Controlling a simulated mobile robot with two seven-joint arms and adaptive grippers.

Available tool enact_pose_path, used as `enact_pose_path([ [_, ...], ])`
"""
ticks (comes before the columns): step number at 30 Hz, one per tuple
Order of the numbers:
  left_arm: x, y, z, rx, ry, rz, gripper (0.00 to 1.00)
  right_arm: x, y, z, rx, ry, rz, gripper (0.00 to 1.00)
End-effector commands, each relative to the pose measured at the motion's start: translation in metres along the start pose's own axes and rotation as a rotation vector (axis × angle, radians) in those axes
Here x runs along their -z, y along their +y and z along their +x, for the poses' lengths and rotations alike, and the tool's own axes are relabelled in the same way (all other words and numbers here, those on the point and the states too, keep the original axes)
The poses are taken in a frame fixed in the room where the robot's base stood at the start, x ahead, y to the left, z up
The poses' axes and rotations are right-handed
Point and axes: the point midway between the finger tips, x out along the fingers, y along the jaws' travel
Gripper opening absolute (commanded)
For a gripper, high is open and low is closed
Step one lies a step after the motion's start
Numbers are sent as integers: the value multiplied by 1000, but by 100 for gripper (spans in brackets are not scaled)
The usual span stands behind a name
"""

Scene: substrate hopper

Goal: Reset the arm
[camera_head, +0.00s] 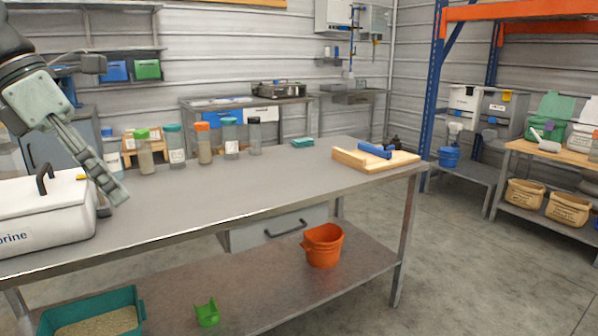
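My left arm comes in from the upper left. My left gripper (112,198) points down and to the right, above the left end of the grey metal workbench (250,190). It is seen from the side and its fingers overlap, so I cannot tell whether they are apart. No object shows in it. It hangs in front of the right end of a white box with a black lid handle (35,210); I cannot tell whether they touch. My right arm and gripper are not in view.
Several lidded jars (204,143) stand along the bench's back edge. A wooden board with a blue tool (375,155) lies at the right end. The bench middle is clear.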

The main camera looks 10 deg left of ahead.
Motion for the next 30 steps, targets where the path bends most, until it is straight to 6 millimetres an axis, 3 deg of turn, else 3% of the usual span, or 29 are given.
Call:
enact_pose_path([
  [5, -29, 26, 36, 148, -368, -202, 28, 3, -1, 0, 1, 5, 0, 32],
  [8, -44, 55, 53, 242, -629, -404, 28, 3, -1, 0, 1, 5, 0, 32],
  [11, -44, 100, 70, 332, -905, -687, 28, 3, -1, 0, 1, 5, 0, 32],
  [13, -30, 136, 87, 379, -1080, -915, 28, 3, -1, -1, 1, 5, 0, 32],
  [15, -4, 171, 111, 409, -1233, -1164, 28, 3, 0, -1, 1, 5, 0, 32],
  [18, 46, 209, 155, 420, -1390, -1508, 28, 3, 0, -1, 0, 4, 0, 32],
  [21, 96, 227, 204, 401, -1482, -1811, 28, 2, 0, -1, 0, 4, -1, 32],
  [26, 174, 221, 292, 326, -1537, -2265, 28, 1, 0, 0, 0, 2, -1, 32],
  [30, 235, 185, 371, 213, -1501, -2650, 28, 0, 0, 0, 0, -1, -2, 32],
])
